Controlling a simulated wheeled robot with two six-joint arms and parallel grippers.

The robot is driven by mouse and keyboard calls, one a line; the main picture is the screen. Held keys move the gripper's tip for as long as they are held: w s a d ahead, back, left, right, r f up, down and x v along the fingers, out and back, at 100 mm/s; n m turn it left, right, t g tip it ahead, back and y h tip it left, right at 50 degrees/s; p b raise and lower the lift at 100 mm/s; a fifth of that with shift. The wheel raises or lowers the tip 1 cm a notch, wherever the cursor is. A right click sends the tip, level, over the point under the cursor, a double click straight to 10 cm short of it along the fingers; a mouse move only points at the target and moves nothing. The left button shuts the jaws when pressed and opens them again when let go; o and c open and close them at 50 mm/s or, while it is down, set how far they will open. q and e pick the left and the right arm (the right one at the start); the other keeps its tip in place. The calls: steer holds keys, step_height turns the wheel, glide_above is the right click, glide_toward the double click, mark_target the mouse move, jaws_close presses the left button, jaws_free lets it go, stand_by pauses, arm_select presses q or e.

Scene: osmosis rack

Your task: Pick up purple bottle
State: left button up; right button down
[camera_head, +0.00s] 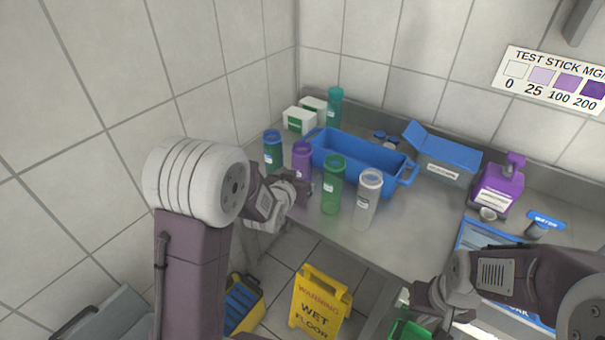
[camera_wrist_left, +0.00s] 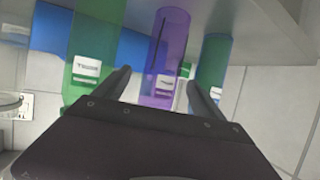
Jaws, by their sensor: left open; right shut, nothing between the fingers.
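The purple bottle (camera_head: 302,159) stands upright near the table's left front edge, between a blue-green bottle (camera_head: 272,150) and a green bottle (camera_head: 333,185). My left gripper (camera_head: 305,187) is open, just in front of the purple bottle. In the left wrist view the purple bottle (camera_wrist_left: 166,55) appears between the spread fingers of my left gripper (camera_wrist_left: 158,90); I cannot tell whether they touch it. My right gripper (camera_head: 428,298) is shut and empty at the lower right, away from the bottles; its tips are hard to make out.
A clear bottle (camera_head: 367,203) stands right of the green one. A blue bin (camera_head: 365,165) lies behind them. White boxes (camera_head: 299,120) and a teal bottle (camera_head: 335,105) are at the back left. A yellow wet-floor sign (camera_head: 320,300) stands below. The table's middle is clear.

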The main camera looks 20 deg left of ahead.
arm_select(q)
steer(key=shift+w+a+f, duration=0.1)
steer(key=shift+w, duration=0.1)
steer(key=x, duration=0.4)
steer(key=shift+w+f+p, duration=0.1)
steer(key=shift+w+p, duration=0.3)
steer(key=shift+s, duration=0.15)
steer(key=shift+c, duration=1.2)
steer(key=c, duration=1.2)
